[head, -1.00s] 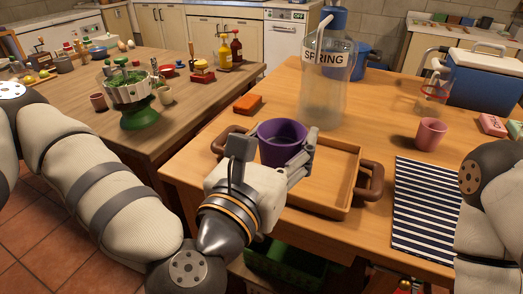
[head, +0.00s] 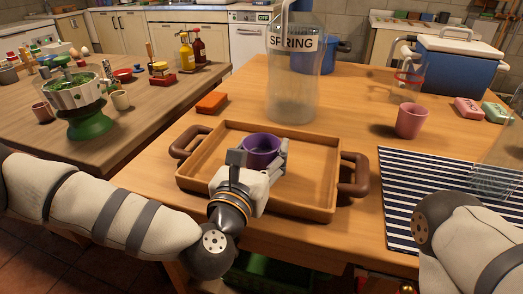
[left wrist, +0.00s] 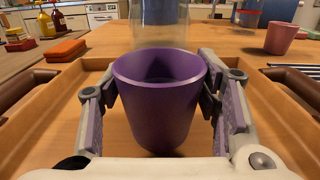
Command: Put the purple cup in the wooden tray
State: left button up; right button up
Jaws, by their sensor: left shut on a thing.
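The purple cup (head: 262,143) is upright between the fingers of my left gripper (head: 260,155), which is shut on its sides. The left wrist view also shows the cup (left wrist: 160,115) with a finger pad against each side. The cup is inside the outline of the wooden tray (head: 312,170), left of its middle. Its base is close to the tray floor; I cannot tell whether it touches. My right arm is at the lower right, and its gripper is out of view.
A clear SPRING dispenser (head: 293,85) stands behind the tray. An orange block (head: 211,103) is at its back left. A pink cup (head: 411,120), a striped mat (head: 405,185) and a blue cooler (head: 455,70) are to the right. The tray's right half is empty.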

pick_arm(q)
jog(key=shift+r, duration=0.15)
jog(key=shift+f, duration=0.2)
jog(key=o, duration=1.3)
jog(key=shift+o, duration=0.2)
jog(key=shift+r, duration=0.15)
jog(key=shift+s+r, duration=0.1)
jog(key=shift+s, duration=0.15)
jog(key=v, duration=1.1)
jog(key=shift+s+a, duration=0.2)
jog(key=shift+s, duration=0.05)
